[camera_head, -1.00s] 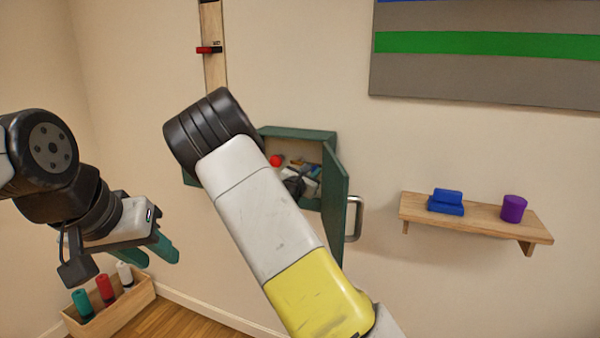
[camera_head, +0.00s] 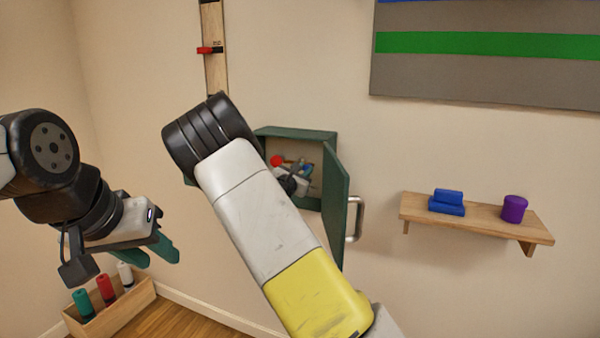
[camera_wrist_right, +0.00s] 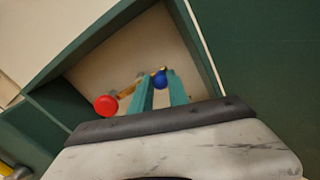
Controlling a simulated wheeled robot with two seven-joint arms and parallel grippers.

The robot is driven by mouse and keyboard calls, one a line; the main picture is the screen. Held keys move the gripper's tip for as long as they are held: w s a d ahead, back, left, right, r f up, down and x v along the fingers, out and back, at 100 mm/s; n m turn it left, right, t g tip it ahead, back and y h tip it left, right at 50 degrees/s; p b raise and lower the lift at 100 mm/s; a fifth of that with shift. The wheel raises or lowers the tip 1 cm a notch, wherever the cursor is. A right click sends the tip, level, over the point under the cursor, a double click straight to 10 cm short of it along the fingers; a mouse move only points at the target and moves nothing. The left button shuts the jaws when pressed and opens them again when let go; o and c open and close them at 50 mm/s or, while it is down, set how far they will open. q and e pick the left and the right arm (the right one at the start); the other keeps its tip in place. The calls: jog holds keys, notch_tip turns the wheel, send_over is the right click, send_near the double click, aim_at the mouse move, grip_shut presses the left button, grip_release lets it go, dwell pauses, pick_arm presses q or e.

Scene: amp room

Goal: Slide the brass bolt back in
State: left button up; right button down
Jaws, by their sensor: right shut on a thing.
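The brass bolt (camera_wrist_right: 130,90) lies inside the open green wall box, beside a red knob (camera_wrist_right: 106,105). A blue knob (camera_wrist_right: 160,80) is at its right end in the right wrist view. My right gripper (camera_wrist_right: 159,82) reaches into the box, with its green fingers shut on the blue knob, one on each side. In the head view the right gripper (camera_head: 299,178) is small and partly hidden by my arm; the red knob (camera_head: 277,160) shows to its left. My left gripper (camera_head: 152,252) hangs open and empty at the left, away from the box.
The green box (camera_head: 290,131) has its door (camera_head: 334,200) swung open to the right, with a metal handle (camera_head: 355,220). A wooden shelf (camera_head: 475,220) holds blue blocks and a purple cylinder. A wooden crate (camera_head: 120,312) with several coloured cylinders stands below my left gripper.

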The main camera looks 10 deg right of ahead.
jog(key=shift+w+a, duration=0.4)
jog(key=shift+a, duration=0.3)
jog(key=c, duration=1.5)
grip_release()
jog(key=shift+w+a, duration=0.1)
jog(key=shift+c, duration=0.2)
jog(key=v, duration=0.7)
jog(key=shift+s+a, duration=0.15)
jog(key=shift+s, duration=0.25)
jog(key=shift+f, duration=0.1)
